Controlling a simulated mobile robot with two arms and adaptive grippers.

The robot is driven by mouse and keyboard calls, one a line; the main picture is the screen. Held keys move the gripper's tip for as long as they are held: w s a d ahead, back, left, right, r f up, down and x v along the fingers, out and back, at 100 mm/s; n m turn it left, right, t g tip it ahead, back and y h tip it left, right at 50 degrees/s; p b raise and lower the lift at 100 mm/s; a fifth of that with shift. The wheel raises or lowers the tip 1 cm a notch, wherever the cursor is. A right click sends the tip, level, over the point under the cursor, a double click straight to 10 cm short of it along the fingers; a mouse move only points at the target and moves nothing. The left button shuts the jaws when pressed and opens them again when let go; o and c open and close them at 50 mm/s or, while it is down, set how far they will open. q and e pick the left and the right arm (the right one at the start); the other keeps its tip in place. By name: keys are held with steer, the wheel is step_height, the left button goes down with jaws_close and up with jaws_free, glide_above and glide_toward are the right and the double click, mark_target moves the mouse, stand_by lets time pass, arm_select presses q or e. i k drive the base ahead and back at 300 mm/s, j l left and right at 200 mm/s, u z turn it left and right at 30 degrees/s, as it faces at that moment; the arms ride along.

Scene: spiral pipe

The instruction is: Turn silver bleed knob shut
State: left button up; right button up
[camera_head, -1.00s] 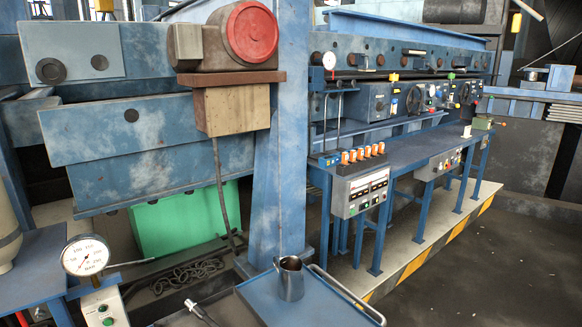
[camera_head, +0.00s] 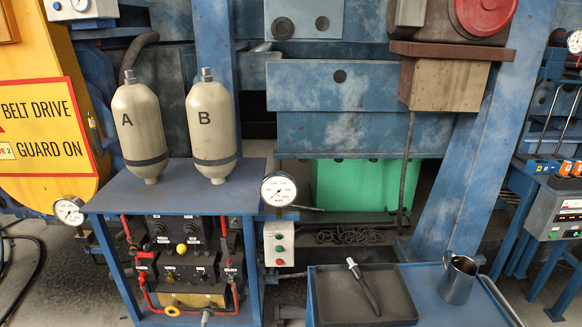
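Two bottle-shaped cylinders marked A (camera_head: 140,130) and B (camera_head: 211,130) stand upright on a blue stand (camera_head: 180,184). Under the stand's top is a block of dark valve units (camera_head: 183,262) with red pipes. The block has a small yellow knob (camera_head: 181,248) and several small light knobs or fittings. A grey metal piece (camera_head: 206,316) shows at its lower edge; I cannot tell whether this is the silver bleed knob. The knob's position, open or shut, cannot be read. Neither of my grippers is in view.
A dial gauge (camera_head: 279,189) stands above a small button box (camera_head: 279,244) right of the stand. Another gauge (camera_head: 69,211) is at its left. A dark tray (camera_head: 360,294) holds a pen-like tool (camera_head: 363,284); a metal jug (camera_head: 458,279) stands beside it.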

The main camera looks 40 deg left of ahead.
mark_target(231, 278)
steer(key=u, duration=1.95)
